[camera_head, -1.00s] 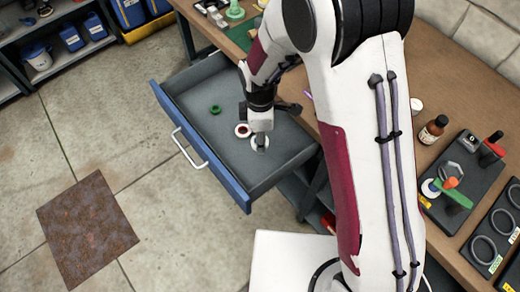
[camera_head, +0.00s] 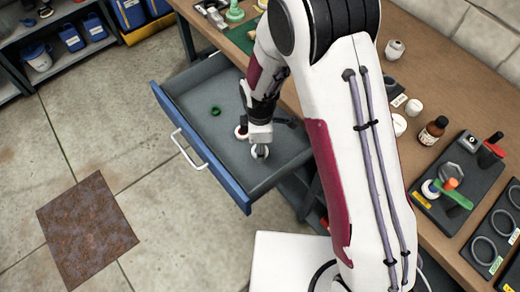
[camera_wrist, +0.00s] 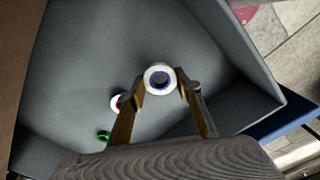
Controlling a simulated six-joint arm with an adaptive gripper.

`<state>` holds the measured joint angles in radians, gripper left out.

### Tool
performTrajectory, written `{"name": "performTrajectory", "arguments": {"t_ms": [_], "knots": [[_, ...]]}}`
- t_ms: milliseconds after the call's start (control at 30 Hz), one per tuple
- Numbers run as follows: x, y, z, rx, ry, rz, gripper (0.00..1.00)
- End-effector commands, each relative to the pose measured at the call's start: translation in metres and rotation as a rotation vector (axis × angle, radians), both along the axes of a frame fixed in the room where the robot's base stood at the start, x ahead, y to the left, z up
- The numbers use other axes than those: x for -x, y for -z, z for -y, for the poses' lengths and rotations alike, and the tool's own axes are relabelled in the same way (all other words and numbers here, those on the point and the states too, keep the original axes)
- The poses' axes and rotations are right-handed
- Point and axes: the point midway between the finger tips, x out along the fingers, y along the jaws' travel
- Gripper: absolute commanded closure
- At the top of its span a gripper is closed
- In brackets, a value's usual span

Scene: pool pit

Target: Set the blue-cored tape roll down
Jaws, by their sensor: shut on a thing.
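The blue-cored tape roll (camera_wrist: 149,76), white with a dark blue inner ring, is between my gripper's fingertips (camera_wrist: 163,88) in the wrist view. My gripper is shut on it, inside or just above the open drawer (camera_head: 173,98). In the head view the roll (camera_head: 261,152) shows as a pale ring at the tip of my gripper (camera_head: 260,143). I cannot tell whether the roll touches the drawer floor.
A white roll with a red core (camera_wrist: 117,103) and a green ring (camera_head: 215,111) lie in the drawer nearby. The drawer's right part is bare. The bench (camera_head: 420,75) holds a brown bottle (camera_head: 432,131) and trays of parts.

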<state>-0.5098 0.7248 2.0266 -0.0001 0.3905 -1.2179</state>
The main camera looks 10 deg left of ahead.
Motion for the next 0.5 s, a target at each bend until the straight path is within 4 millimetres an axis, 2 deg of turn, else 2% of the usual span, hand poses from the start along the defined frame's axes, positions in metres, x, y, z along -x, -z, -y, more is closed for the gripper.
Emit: {"name": "performTrajectory", "arguments": {"t_ms": [200,500], "knots": [[0.0,0.018,0.0,0.0,0.0,-0.001,0.76],[0.0,0.021,0.0,0.0,0.0,0.001,0.76]]}}
